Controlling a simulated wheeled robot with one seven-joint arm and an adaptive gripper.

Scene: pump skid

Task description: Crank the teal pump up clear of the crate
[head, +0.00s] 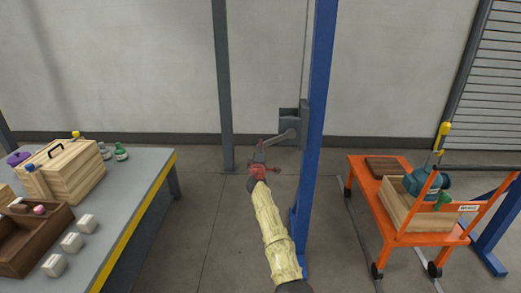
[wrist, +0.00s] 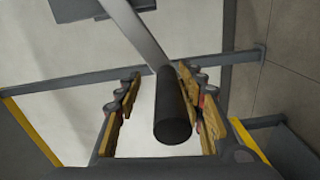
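The teal pump (head: 430,183) sits partly inside the wooden crate (head: 402,215) on the orange cart at the right, its lower part hidden by the crate. A yellow hook or sling piece (head: 442,132) is above it. The grey winch (head: 289,117) is on the blue post, with its crank arm (head: 280,137) reaching down to the left. My gripper (head: 259,160) is at the crank's end. In the wrist view the black crank handle (wrist: 172,108) lies between the open fingers, close to the right finger, with a clear gap on the left.
The orange cart (head: 382,228) also carries a brown board (head: 386,166). The blue post (head: 316,110) stands just right of my arm. A workbench (head: 120,205) with boxes and bottles is at the left. The floor between bench and post is clear.

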